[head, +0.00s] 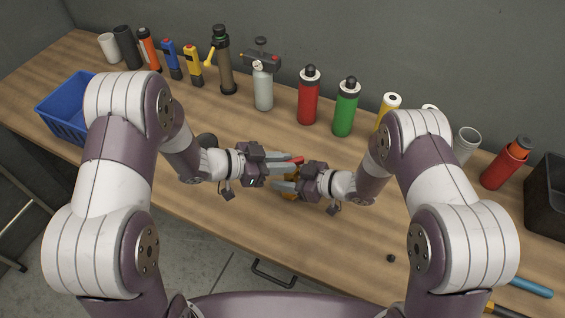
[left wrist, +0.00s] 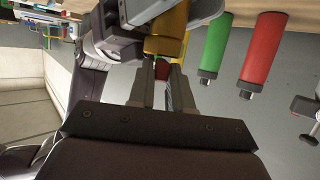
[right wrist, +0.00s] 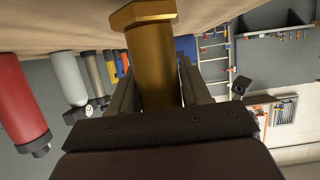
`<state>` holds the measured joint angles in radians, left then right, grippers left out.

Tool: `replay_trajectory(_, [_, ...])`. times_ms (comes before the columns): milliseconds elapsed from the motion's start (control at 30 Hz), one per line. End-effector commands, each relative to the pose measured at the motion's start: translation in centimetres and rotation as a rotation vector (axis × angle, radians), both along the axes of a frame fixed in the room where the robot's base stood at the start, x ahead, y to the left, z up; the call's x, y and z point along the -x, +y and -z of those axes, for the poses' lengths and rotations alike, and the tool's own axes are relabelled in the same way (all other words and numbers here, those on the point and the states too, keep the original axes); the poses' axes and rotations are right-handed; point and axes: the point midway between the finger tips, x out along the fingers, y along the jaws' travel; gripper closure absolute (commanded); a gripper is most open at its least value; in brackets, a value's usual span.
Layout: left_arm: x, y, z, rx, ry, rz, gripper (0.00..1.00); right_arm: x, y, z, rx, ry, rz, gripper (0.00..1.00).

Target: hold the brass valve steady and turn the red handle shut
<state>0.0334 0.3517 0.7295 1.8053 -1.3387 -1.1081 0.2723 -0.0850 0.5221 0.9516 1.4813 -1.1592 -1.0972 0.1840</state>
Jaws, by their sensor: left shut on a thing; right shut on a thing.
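The brass valve (right wrist: 152,60) is a gold-coloured body with a wider hex end, standing between the fingers of my right gripper (right wrist: 155,85). In the left wrist view the valve (left wrist: 167,34) shows just beyond the left fingertips. The red handle (left wrist: 161,70) sits between the fingers of my left gripper (left wrist: 160,78), which is shut on it. In the head view the handle's red tip (head: 297,160) shows beside the left fingers. My right gripper (head: 281,186) is shut on the valve body. The fingers hide much of the valve from above.
Along the back of the wooden bench stand a grey bottle (head: 263,88), a red bottle (head: 308,97), a green bottle (head: 345,108) and several other items. A blue bin (head: 62,112) is at the left, a black bin (head: 545,195) at the right. The front bench middle is mostly clear.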

Motion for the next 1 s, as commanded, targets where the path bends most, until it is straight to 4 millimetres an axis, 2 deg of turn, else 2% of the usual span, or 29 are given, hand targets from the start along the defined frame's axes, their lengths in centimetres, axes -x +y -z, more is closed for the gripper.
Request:
replay_trajectory(367, [-0.52,0.22,-0.07,-0.001,-0.004,0.149,1.00,0.14,0.03,0.06,0.000,0.001,-0.003,0.98])
replay_trajectory(967, [-0.46,0.24,-0.05,-0.003,-0.003,0.171,1.00,0.05,-0.04,0.06,0.001,0.002,0.000,0.98])
replay_trajectory(1000, [-0.45,0.24,-0.05,-0.003,-0.003,0.171,0.77,0.04,-0.04,0.05,0.001,0.002,0.000,0.98])
